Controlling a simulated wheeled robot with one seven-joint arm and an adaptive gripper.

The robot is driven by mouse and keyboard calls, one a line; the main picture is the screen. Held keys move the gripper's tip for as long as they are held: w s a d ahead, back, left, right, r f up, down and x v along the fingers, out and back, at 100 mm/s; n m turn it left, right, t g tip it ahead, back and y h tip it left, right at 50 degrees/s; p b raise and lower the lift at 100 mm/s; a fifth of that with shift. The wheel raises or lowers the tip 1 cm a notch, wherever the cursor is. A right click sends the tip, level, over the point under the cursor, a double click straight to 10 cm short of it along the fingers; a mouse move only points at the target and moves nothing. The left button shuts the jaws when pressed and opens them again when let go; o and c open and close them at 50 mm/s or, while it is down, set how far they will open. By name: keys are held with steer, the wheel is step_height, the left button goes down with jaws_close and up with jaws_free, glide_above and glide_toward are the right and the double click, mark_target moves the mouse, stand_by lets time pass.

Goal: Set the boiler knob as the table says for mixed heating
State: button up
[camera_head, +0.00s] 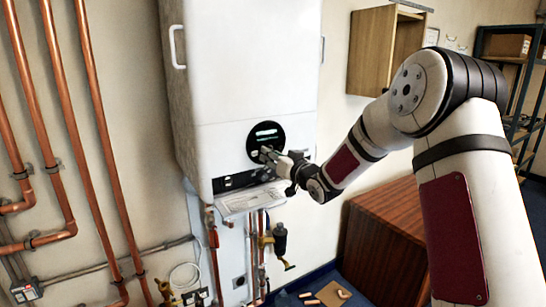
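The white boiler (252,70) hangs on the wall at the picture's centre. A round dark display (258,133) with pale lines is set low in its front. Below it runs a dark control strip (230,182), where the boiler knob is too small or too hidden to make out. A pale printed sheet (240,203) sits under the strip; its text cannot be read. My gripper (266,153) is in front of the display's lower edge and covers part of the strip's right side. I cannot tell whether it touches the boiler or whether its fingers are apart.
Copper pipes (95,130) run down the wall at left. Pipes and a valve (279,238) hang below the boiler. A brown wooden cabinet (383,240) stands right of it, with an open wall box (371,50) above. Small items (333,293) lie on the floor.

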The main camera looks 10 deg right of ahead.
stand_by(0.3)
steer(key=v, duration=1.2)
steer(key=shift+r, duration=0.1)
steer(key=s+r+m+g+h+b, duration=0.1)
steer(key=s+r+g+h, duration=0.2)
steer(key=s, duration=0.4)
steer(key=s+r+g+h, duration=0.1)
steer(key=s+g+h, duration=0.25)
steer(key=s, duration=0.35)
steer(key=s+a+f+g, duration=0.1)
steer(key=s+g, duration=0.1)
steer(key=s, duration=0.9)
steer(key=s+a+f+g, duration=0.2)
steer(key=s+g, duration=0.1)
steer(key=s, duration=0.9)
steer(key=shift+a+f+y+b, duration=0.25)
steer(key=shift+a+y+b, duration=0.1)
steer(key=shift+y, duration=0.1)
